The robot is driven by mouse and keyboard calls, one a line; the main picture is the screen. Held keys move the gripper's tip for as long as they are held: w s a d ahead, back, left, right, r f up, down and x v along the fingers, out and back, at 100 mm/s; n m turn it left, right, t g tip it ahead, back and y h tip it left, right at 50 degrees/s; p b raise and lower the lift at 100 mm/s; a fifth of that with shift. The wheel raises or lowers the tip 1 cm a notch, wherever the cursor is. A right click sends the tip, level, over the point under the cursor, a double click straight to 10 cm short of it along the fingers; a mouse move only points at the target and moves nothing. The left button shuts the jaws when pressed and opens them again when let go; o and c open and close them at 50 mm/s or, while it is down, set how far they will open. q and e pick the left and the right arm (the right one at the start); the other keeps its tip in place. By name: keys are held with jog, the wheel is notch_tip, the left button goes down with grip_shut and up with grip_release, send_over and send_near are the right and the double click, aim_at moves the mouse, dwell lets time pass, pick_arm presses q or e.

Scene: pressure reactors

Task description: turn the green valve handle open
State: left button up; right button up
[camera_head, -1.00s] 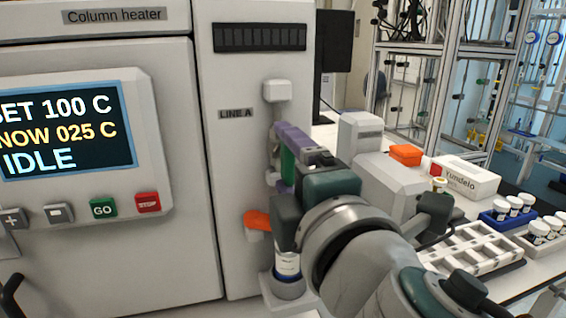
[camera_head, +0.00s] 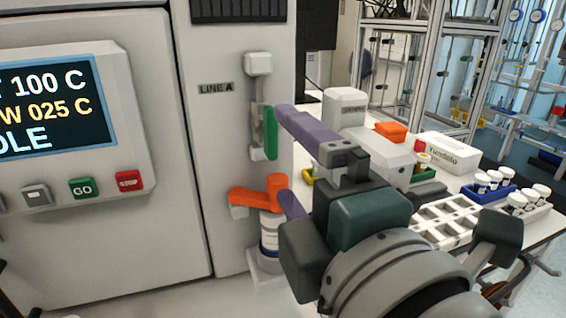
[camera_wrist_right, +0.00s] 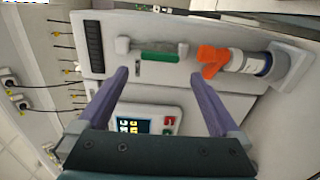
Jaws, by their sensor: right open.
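The green valve handle (camera_head: 270,133) hangs upright on the front of the LINE A panel, below a white fitting. It also shows in the right wrist view (camera_wrist_right: 160,57), lying lengthwise across the gap between my fingertips and a little beyond them. My right gripper (camera_head: 282,158) is open and empty, with its purple fingers spread one above the other. In the head view its upper fingertip lies close beside the handle; whether it touches cannot be told. The lower fingertip is near the orange handle (camera_head: 262,197).
The column heater's screen (camera_head: 50,108) and buttons are to the left. On the bench at right are a white tray (camera_head: 440,222), a blue vial rack (camera_head: 488,190) and a white box (camera_head: 450,152).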

jog(key=shift+v, duration=1.5)
jog(key=d+f+m+g+h, duration=0.3)
jog(key=d+f+m+h, duration=0.15)
jog(key=d+m, duration=0.4)
jog(key=s+d+f+m+g+p, duration=0.1)
jog(key=s+d+f+m+g, duration=0.15)
jog(key=s, duration=0.25)
jog(key=s+d+f+m+g+p, duration=0.1)
jog(key=s+d+f+m+g, duration=0.1)
jog(key=s+m+g, duration=0.3)
jog(key=s+d+f+m+g+p, duration=0.1)
jog(key=s+d+f+m+g, duration=0.15)
jog(key=s, duration=0.35)
notch_tip(320, 180, up, 38)
jog(key=s+p, duration=0.2)
jog(key=p, duration=3.6)
jog(key=shift+a+m+g, duration=0.35)
jog(key=shift+a+g, duration=0.05)
jog(key=shift+a, duration=0.1)
